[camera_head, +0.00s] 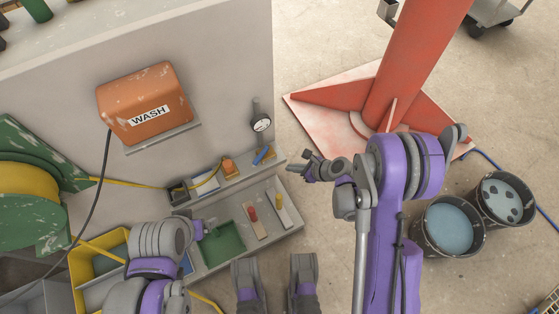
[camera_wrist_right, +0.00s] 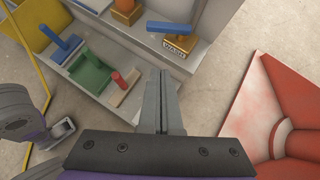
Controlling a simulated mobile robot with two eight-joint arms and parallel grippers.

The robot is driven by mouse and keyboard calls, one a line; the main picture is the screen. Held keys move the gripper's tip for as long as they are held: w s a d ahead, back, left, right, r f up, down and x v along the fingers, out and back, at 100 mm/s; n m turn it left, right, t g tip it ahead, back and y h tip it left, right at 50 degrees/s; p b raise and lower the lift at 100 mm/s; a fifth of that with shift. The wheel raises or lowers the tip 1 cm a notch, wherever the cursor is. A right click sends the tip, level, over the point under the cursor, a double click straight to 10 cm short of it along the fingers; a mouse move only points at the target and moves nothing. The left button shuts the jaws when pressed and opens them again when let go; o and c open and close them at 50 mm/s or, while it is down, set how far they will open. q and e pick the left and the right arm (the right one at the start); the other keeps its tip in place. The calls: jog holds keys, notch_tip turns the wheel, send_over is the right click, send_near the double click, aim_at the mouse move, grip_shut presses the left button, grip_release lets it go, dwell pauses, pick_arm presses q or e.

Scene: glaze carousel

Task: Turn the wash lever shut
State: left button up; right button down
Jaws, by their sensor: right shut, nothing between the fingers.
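The wash lever appears to be the blue handle (camera_head: 262,155) on a brass block at the right end of the upper shelf.
An orange WASH box (camera_head: 143,101) hangs on the wall, with a gauge (camera_head: 261,122) to its right. An orange knob (camera_head: 227,164) sits left of the lever. Red-handled (camera_head: 252,213) and yellow-handled (camera_head: 279,201) tools lie below. A red column (camera_head: 400,70) stands right.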

aim_at(261, 157)
jog(key=w+a+r+b+x, duration=0.1)
jog(key=r+x, duration=0.1)
jog(key=x, duration=1)
jog(key=shift+w+a+f, duration=0.2)
jog(key=shift+a, duration=0.3)
jog(key=shift+a+b, duration=0.1)
jog(key=shift+b, duration=0.2)
